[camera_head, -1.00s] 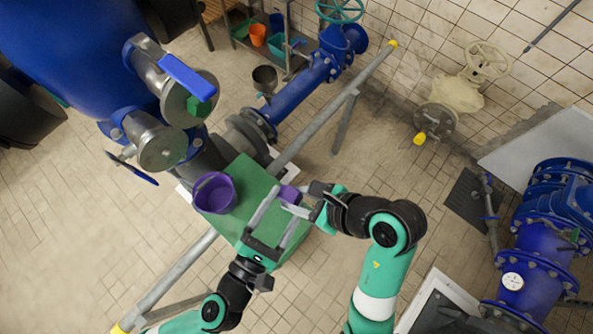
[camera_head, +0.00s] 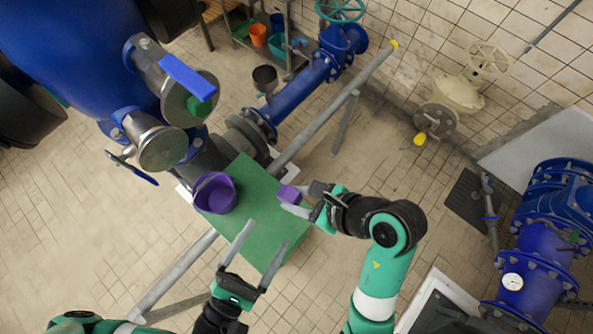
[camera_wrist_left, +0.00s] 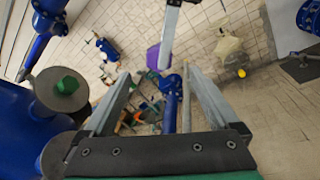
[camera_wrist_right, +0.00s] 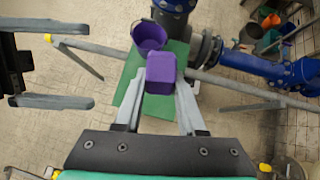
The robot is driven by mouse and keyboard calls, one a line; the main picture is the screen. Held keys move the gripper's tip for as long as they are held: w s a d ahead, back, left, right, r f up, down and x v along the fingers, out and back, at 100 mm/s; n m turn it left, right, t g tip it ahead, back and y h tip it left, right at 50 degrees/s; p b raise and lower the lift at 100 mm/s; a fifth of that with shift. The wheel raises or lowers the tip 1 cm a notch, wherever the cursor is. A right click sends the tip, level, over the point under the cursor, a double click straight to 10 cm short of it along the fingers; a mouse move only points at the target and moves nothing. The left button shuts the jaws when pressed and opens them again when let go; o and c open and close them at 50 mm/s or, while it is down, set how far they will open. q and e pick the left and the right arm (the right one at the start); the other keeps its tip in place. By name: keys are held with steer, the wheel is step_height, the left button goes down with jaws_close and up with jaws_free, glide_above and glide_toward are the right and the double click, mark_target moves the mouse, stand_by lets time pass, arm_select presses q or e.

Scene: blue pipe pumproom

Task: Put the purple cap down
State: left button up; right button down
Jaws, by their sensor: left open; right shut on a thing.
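The purple cap (camera_head: 289,194) is held between the fingers of my right gripper (camera_head: 296,202), above the right part of the green table top (camera_head: 252,215). It also shows in the right wrist view (camera_wrist_right: 161,73) between the two fingers, and in the left wrist view (camera_wrist_left: 153,56) beside a finger. My left gripper (camera_head: 261,255) is open and empty over the near edge of the green top. A purple bucket (camera_head: 214,193) stands on the left part of the green top, apart from both grippers.
A grey rail with yellow ends (camera_head: 330,104) runs behind the green top. Blue pipework with a flange (camera_head: 161,148) stands at the left, close to the bucket. The middle of the green top is clear.

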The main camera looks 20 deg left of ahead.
arm_select(q)
steer(key=shift+s+a, duration=0.15)
steer(key=shift+s, duration=0.8)
steer(key=shift+s+a, duration=0.1)
steer(key=shift+s, duration=0.85)
